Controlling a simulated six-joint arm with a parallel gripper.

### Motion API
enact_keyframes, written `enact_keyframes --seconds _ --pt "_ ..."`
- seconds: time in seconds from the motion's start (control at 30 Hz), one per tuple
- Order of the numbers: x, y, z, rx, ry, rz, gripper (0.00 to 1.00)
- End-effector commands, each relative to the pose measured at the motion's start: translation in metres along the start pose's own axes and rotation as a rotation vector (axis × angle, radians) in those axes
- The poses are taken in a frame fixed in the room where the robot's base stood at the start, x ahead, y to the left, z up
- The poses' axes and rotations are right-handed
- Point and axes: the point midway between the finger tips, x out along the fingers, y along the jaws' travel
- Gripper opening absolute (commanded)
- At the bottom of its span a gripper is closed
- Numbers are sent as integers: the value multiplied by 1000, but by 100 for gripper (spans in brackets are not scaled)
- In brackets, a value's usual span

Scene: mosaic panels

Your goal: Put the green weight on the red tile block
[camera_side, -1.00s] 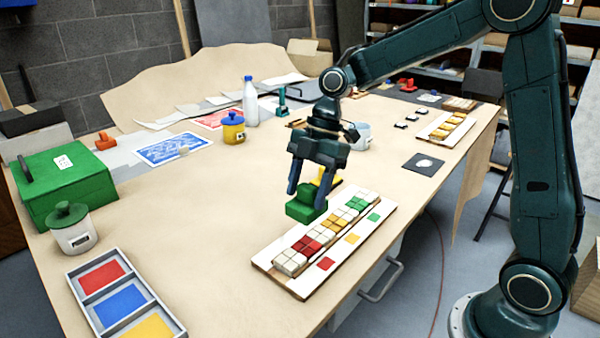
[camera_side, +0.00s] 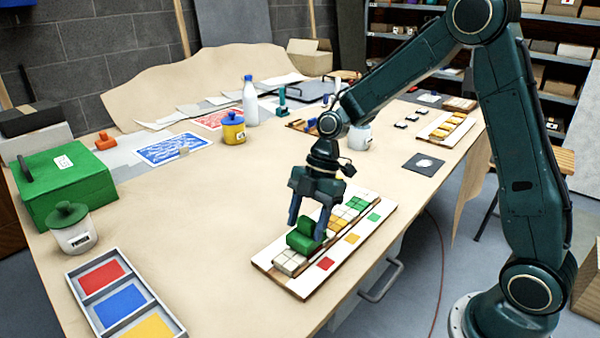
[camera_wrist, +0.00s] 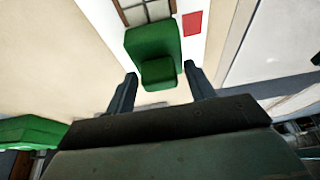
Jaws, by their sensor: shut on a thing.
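The green weight (camera_side: 300,243), a block with a raised grip on top, is between the fingers of my gripper (camera_side: 307,228). My gripper is shut on its grip. The weight is over the red tile block's place on the mosaic panel (camera_side: 262,261), between white tiles (camera_side: 290,263) and yellow tiles (camera_side: 337,226). It hides the red tiles, and I cannot tell whether it touches them. In the wrist view the weight (camera_wrist: 150,43) lies ahead of my gripper (camera_wrist: 160,88), over the panel, next to a red swatch (camera_wrist: 192,23).
The panel has red (camera_side: 326,263), yellow (camera_side: 352,238) and green (camera_side: 374,217) swatches along its near side. A tray of coloured compartments (camera_side: 125,300), a lidded jar (camera_side: 73,237) and a green box (camera_side: 65,185) stand at left. The middle of the table is clear.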

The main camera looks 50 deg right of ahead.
Motion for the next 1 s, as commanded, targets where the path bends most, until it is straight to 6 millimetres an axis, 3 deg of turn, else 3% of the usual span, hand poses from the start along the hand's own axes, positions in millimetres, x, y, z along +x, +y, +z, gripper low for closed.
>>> enact_keyframes --seconds 0.53,0.57,0.63,0.67,1.0 --pt "8 0 3 -2 1 1 13" --pt "8 0 3 -1 0 0 58" --pt "8 0 3 -1 0 0 72" --pt "8 0 3 -1 0 0 76" --pt "7 0 3 -1 0 1 76"
